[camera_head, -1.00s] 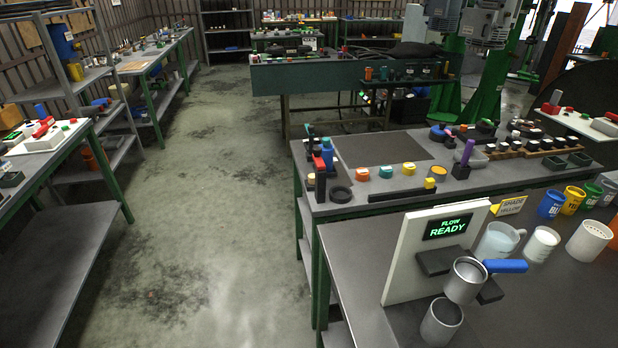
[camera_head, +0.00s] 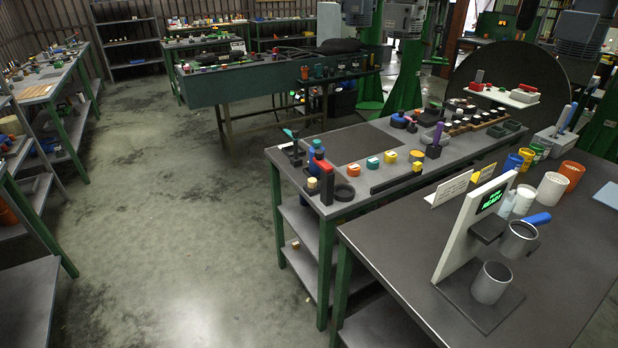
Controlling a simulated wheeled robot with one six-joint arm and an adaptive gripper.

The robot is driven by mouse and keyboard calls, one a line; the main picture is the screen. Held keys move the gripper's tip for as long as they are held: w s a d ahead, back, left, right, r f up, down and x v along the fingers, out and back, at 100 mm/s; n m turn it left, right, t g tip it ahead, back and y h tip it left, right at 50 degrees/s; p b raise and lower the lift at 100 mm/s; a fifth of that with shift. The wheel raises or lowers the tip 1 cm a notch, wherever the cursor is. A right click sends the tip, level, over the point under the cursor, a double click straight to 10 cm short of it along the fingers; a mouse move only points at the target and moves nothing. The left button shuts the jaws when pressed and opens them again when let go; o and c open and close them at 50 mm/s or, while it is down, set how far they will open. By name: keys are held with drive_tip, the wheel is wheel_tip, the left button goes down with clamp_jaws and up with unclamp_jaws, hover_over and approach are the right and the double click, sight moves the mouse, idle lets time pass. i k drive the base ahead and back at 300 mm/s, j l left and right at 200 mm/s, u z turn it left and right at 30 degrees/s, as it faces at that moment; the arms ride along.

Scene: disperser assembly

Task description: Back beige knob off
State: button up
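My gripper is not in view. No beige knob can be made out with certainty. A small beige cylinder (camera_head: 311,184) shows on the left end of the middle workbench (camera_head: 340,208), beside a red-topped black block (camera_head: 326,184) and a blue bottle-like part (camera_head: 317,152). It is too small to tell whether it is a knob or what it is fixed to. Another tiny pale piece (camera_head: 295,244) shows on the shelf below.
The near bench (camera_head: 400,262) at right bears a white panel with a green-lit sign (camera_head: 493,199), grey cups (camera_head: 491,283) and coloured tubs (camera_head: 571,174). A long bench (camera_head: 225,88) stands behind. The concrete floor (camera_head: 165,235) is clear at left centre.

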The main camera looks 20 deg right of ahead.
sight(312, 182)
drive_tip(key=i+j+z, duration=0.15)
drive_tip(key=i+j, duration=0.15)
drive_tip(key=i+j+z, duration=0.15)
drive_tip(key=j, duration=0.25)
drive_tip(key=i+j+z, duration=0.15)
drive_tip(key=i+j, duration=0.15)
drive_tip(key=i+j+z, duration=0.2)
drive_tip(key=j, duration=0.3)
drive_tip(key=i+j, duration=0.2)
drive_tip(key=j, duration=0.15)
drive_tip(key=i+j+z, duration=0.15)
drive_tip(key=i+j, duration=0.3)
drive_tip(key=j, duration=0.25)
drive_tip(key=i+j+z, duration=0.15)
drive_tip(key=j, duration=0.2)
